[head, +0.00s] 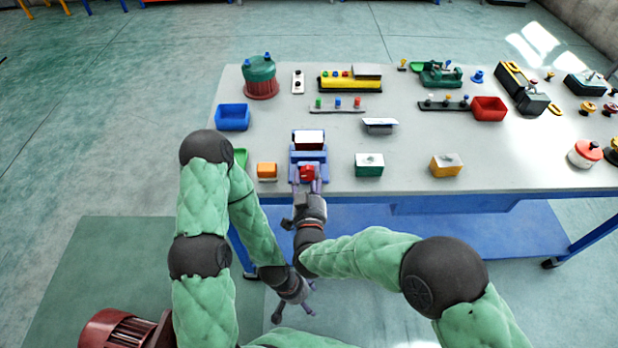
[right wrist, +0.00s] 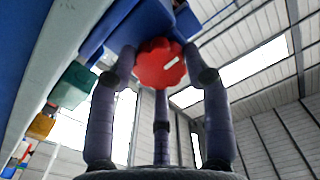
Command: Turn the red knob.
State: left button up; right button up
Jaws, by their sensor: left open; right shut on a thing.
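The red knob (head: 307,173) is on the front of a blue device (head: 309,155) with a white top part, at the front edge of the table. In the right wrist view the knob (right wrist: 162,64) is a scalloped red disc with a small white mark. My right gripper (head: 308,186) is at the knob, its fingers shut around it. In the right wrist view the fingers (right wrist: 160,75) reach up around the knob's rim. My left gripper (head: 294,312) is open and empty, low in front of the table, below my right forearm.
A grey table (head: 420,152) carries the parts. Near the device stand an orange block (head: 267,170), a green block (head: 369,165), a blue bin (head: 233,117) and a yellow-orange block (head: 446,166). A red bin (head: 489,109) is farther right. Bare tabletop lies between them.

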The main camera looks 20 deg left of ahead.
jog(key=shift+w+r, duration=0.15)
jog(key=shift+r, duration=0.25)
